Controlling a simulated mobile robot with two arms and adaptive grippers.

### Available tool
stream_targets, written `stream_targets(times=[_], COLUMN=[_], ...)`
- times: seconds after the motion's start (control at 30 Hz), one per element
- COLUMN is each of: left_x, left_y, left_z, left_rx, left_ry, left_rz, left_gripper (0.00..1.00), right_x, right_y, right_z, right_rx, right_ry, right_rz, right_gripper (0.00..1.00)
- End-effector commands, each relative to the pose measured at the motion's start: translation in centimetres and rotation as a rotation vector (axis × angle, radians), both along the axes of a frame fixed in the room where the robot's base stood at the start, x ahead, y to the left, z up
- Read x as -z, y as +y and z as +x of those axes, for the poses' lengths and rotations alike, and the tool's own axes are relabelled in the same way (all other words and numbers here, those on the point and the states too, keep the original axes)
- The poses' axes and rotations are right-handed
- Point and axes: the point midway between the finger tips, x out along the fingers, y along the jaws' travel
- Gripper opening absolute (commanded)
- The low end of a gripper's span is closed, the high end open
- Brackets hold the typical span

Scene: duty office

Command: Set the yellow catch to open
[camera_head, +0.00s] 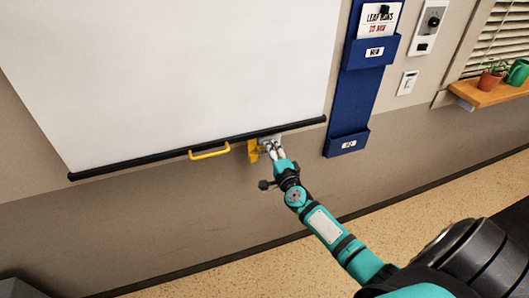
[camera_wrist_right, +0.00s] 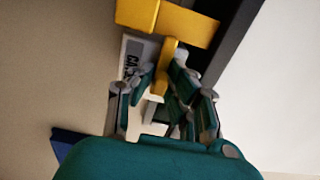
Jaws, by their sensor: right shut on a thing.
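The yellow catch (camera_head: 253,151) sits on the wall at the black bottom bar of the white screen, right of the yellow pull handle (camera_head: 210,151). My right gripper (camera_head: 270,147) reaches up to it from below right. In the right wrist view the catch's narrow yellow lever (camera_wrist_right: 168,58) runs down between the fingertips of my right gripper (camera_wrist_right: 164,78), and the fingers are shut on it. A pale plate (camera_wrist_right: 130,57) with partly hidden lettering is beside the lever. My left gripper is not in view.
The white screen (camera_head: 170,70) hangs down to its black bar (camera_head: 130,163). A blue wall holder (camera_head: 350,105) is close to the right of my gripper. A light switch (camera_head: 407,83) and a shelf with plants (camera_head: 490,94) are farther right. The wall below the bar is bare.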

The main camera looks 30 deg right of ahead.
Motion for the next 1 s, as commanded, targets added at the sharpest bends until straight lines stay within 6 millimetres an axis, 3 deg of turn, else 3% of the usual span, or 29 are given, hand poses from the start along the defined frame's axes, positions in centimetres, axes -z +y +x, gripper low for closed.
stream_targets(times=[0.1, 0.3, 0.33, 0.5, 0.8, 1.0], left_x=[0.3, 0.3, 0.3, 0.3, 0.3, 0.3], left_y=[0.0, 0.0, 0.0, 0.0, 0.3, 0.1], left_z=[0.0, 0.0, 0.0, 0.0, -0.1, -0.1], left_rx=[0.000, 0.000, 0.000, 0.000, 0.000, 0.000], left_ry=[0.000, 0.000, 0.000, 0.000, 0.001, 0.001], left_rz=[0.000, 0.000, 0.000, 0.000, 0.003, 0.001], left_gripper=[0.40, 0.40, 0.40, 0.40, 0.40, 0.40], right_x=[0.1, 0.1, 0.1, 0.1, 0.1, 0.2], right_y=[-1.1, -1.2, -1.2, -1.2, -1.0, -0.4], right_z=[-0.3, -0.4, -0.4, -0.3, -0.5, -3.2], right_rx=[0.000, 0.003, 0.003, 0.003, 0.001, 0.002], right_ry=[0.002, 0.001, 0.001, 0.002, 0.001, 0.003], right_rz=[-0.003, -0.002, -0.002, -0.003, -0.002, 0.001], right_gripper=[0.00, 0.00, 0.14, 0.36, 0.36, 0.36])
